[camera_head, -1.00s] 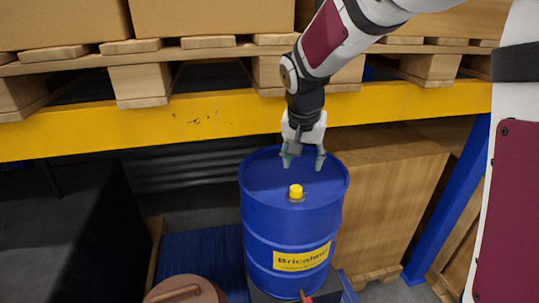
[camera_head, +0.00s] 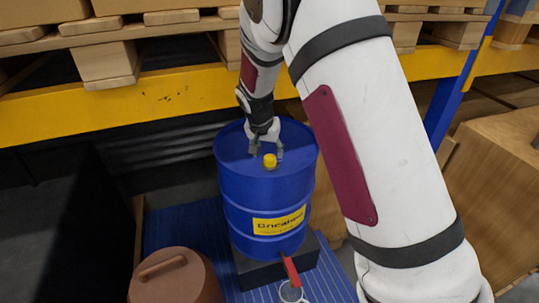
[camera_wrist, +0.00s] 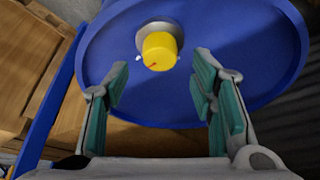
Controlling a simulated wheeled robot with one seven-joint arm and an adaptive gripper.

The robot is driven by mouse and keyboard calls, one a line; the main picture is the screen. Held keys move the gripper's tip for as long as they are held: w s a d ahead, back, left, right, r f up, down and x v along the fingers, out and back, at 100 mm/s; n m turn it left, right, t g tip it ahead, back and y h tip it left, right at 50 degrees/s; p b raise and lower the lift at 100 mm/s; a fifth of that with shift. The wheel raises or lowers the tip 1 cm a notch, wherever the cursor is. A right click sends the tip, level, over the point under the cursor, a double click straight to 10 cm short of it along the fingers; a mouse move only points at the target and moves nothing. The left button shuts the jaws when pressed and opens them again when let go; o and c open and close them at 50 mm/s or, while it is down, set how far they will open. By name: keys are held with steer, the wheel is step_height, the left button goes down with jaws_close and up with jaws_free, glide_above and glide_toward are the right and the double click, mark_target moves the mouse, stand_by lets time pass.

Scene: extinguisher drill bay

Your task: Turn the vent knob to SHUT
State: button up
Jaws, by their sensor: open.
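The vent knob (camera_head: 269,161) is a yellow cap on top of the blue drum (camera_head: 268,190). In the wrist view the knob (camera_wrist: 160,51) sits on a round metal collar, with a small red mark on its face and small white marks on the collar beside it. My gripper (camera_head: 266,152) is over the drum top, just behind the knob in the head view. In the wrist view my gripper (camera_wrist: 163,85) is open and empty, its green-padded fingers apart. The knob appears beyond the fingertips, between their lines, with no visible contact.
A yellow rack beam (camera_head: 120,108) with pallets crosses above and behind the drum. A brown lidded pot (camera_head: 175,278) stands front left. A red tap handle (camera_head: 291,270) and a metal cup (camera_head: 291,292) are below the drum. Wooden crates (camera_head: 500,190) stand right.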

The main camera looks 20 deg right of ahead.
mark_target(270, 157)
steer(key=shift+x, duration=1.7)
steer(key=c, duration=1.1)
